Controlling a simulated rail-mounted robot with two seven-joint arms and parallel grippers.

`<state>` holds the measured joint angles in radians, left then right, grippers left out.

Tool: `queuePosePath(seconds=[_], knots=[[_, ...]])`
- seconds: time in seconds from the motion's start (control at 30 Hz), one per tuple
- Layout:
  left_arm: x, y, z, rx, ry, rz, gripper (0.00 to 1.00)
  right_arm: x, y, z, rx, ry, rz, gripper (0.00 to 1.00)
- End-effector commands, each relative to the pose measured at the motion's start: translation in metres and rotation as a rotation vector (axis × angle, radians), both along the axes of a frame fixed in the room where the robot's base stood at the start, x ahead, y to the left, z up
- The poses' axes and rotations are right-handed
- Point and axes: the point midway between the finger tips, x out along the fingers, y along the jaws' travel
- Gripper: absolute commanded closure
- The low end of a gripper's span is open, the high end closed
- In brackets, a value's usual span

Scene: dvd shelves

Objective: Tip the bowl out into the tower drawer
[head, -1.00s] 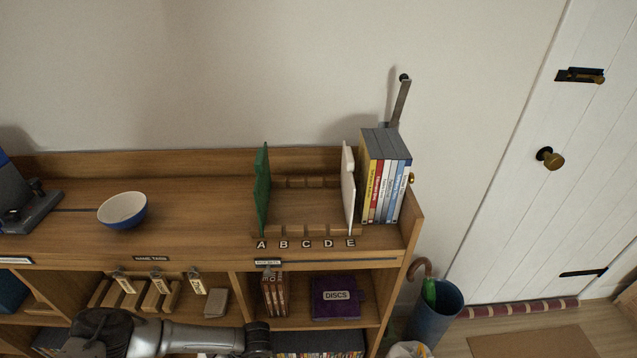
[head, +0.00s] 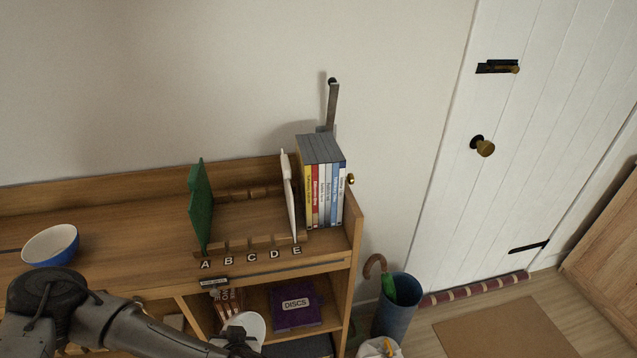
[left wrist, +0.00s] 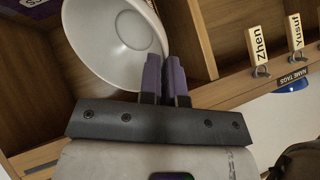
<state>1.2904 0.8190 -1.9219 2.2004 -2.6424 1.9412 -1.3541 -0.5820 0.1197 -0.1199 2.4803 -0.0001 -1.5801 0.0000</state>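A white bowl (head: 246,325) shows at the lower middle of the head view, in front of the compartments under the shelf top. In the left wrist view the white bowl (left wrist: 105,40) fills the upper left, its inside facing the camera. A small round mark shows on its bottom; I cannot tell if it is content. My left gripper (left wrist: 164,75) has its purple fingers close together at the bowl's rim, with the wall apparently between them. In the head view my left gripper (head: 236,343) is partly hidden. My right gripper is out of view. I cannot identify the tower drawer.
A blue bowl (head: 50,245) stands on the shelf top at left. A green divider (head: 200,205), a white divider (head: 290,195) and upright DVD cases (head: 320,190) stand to its right. A purple DISCS box (head: 295,305) sits below. A blue umbrella bin (head: 396,308) stands beside the shelf.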

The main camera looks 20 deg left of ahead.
Motion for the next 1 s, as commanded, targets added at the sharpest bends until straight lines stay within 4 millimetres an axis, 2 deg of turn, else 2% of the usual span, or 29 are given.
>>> queuePosePath(seconds=[0.03, 0.17, 0.4, 0.67, 1.0], knots=[[0.009, -0.011, 0.023, -0.003, -0.012, -0.114, 1.00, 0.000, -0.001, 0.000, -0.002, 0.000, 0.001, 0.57], [0.028, -0.037, 0.068, 0.000, -0.013, -0.391, 1.00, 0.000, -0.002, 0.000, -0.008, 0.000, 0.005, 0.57], [0.048, -0.065, 0.116, -0.001, -0.006, -0.702, 1.00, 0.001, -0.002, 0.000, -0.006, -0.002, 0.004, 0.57], [0.064, -0.087, 0.152, 0.000, -0.003, -0.932, 1.00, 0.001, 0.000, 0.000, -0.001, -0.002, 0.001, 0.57], [0.063, -0.093, 0.151, -0.005, -0.001, -0.952, 1.00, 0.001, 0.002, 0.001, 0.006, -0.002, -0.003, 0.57]])
